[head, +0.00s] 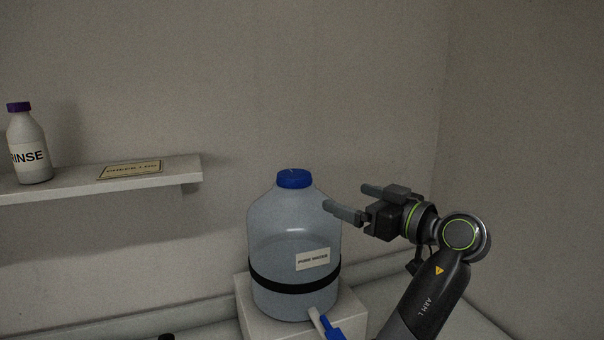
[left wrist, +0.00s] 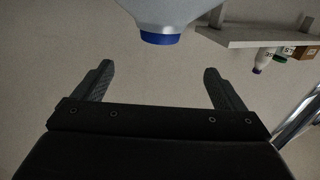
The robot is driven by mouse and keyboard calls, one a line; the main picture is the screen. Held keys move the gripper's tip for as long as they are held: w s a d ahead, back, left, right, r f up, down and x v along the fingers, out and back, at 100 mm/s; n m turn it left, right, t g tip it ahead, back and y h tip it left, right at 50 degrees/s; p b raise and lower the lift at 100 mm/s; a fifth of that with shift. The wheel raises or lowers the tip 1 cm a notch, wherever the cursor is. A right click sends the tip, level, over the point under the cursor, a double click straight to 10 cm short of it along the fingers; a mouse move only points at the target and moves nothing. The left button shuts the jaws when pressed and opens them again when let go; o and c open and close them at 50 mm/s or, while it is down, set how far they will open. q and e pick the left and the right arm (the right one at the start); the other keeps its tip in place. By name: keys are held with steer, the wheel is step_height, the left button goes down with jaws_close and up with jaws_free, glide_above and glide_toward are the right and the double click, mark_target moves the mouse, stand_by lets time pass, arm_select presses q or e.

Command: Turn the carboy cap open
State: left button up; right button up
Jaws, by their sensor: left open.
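The carboy (head: 272,232) is a large translucent bluish jug with a black band and a white label, standing upright on a pale block (head: 246,312). Its blue cap (head: 294,178) sits on the neck. My left gripper (head: 345,197) is open and empty, to the right of the carboy's neck and apart from the cap, with its fingers pointing left towards it. In the left wrist view the picture is upside down, and the cap (left wrist: 160,38) shows beyond the two spread fingers, roughly centred between them. My right gripper is not in view.
A blue-handled tap (head: 329,325) sticks out low on the carboy's front. A wall shelf (head: 190,172) at left holds a white rinse bottle (head: 28,150) with a purple cap and a flat sign (head: 131,170). Walls stand behind and at right. The air around the cap is clear.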

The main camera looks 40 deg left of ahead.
mark_target(306, 182)
arm_select(q)
steer(key=a+p, duration=0.1)
steer(key=a, duration=0.3)
steer(key=a+p, duration=0.1)
steer(key=a, duration=0.4)
steer(key=w+a+p, duration=0.1)
steer(key=a+p, duration=0.1)
steer(key=a, duration=0.3)
steer(key=shift+a, duration=0.1)
steer(key=shift+w+a, duration=0.2)
steer(key=shift+a, duration=0.4)
steer(key=shift+c, duration=0.4)
steer(key=c, duration=0.9)
steer(key=shift+o, duration=0.2)
steer(key=shift+s, duration=0.1)
